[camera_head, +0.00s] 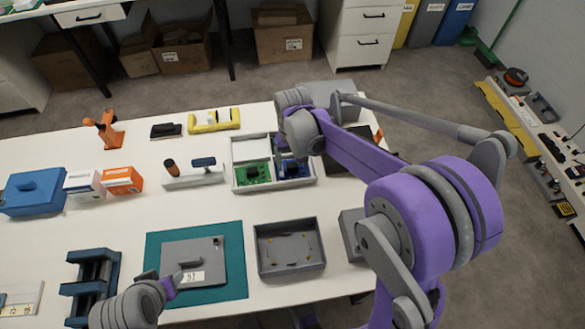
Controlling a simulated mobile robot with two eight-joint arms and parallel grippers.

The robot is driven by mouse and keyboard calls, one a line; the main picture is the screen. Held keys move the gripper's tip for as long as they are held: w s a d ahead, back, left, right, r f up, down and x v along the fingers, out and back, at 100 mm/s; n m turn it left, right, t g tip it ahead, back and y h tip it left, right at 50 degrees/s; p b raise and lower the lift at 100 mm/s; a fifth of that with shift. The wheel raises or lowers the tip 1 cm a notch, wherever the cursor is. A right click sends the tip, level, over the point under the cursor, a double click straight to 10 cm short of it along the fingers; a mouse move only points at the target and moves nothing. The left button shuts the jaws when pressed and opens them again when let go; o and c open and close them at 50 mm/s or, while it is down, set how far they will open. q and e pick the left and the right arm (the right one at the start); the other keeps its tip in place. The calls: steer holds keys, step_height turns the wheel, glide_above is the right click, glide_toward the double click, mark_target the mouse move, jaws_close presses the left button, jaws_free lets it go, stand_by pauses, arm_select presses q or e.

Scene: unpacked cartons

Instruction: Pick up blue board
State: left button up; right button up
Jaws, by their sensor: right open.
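The blue board (295,168) lies in the right compartment of a grey divided tray (262,184), partly hidden by my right arm and gripper. A green board (252,173) lies in the left compartment. My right gripper (287,151) is open above the tray's right compartment, close to the blue board; its wrist hides most of the fingers, and I cannot tell whether it touches the board. My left gripper (178,281) is at the lower left, over a grey lid-like plate on a teal mat (235,262). I cannot see whether its fingers are open or shut.
An open grey box (290,270) stands right of the mat. A yellow tool holder (214,124), an orange-and-white box (122,181) and a blue box (33,191) are also on the white table (120,225).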

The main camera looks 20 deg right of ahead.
mark_target(293, 164)
steer(key=shift+f, duration=0.2)
jaws_close()
stand_by(0.3)
arm_select(q)
steer(key=shift+r+p, duration=0.45)
steer(key=shift+r, duration=0.05)
arm_select(e)
step_height(293, 164, up, 10)
stand_by(0.3)
